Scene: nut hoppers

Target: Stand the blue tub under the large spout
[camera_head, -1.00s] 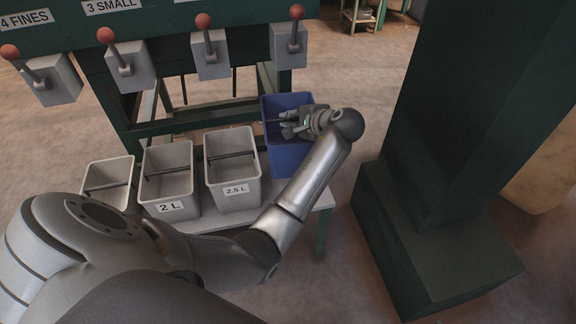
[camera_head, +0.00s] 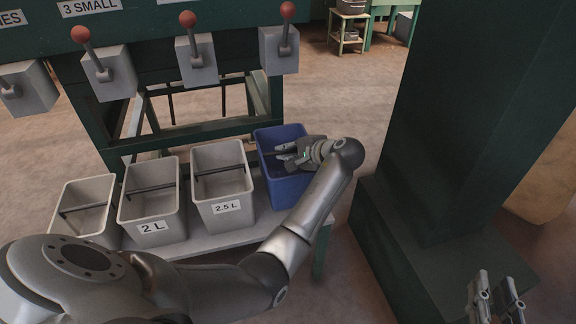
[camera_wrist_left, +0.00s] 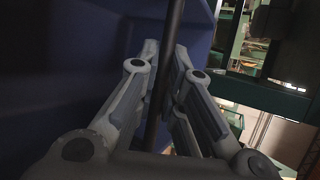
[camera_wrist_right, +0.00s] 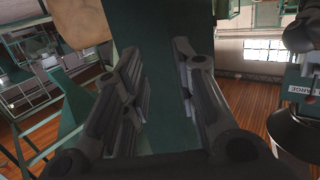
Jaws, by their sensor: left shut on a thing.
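The blue tub (camera_head: 285,190) is upright at the right end of the row of grey tubs, over the end of the pale bench. I cannot tell whether its base touches the bench. My left gripper (camera_head: 285,153) reaches into its top from the right; in the left wrist view the fingers (camera_wrist_left: 160,95) are closed around its dark crossbar (camera_wrist_left: 165,80). My right gripper (camera_head: 495,300) is at the lower right, open and empty, and its parted fingers show in the right wrist view (camera_wrist_right: 160,85). A label seeming to read LARGE (camera_wrist_right: 303,90) is above a dark funnel (camera_wrist_right: 292,135).
Grey tubs, including one marked 2 L (camera_head: 152,228) and one marked 2.5 L (camera_head: 226,208), fill the bench to the left. Grey lever boxes with red knobs (camera_head: 279,50) hang above. A thick green post (camera_head: 455,130) stands to the right. Open floor lies behind the blue tub.

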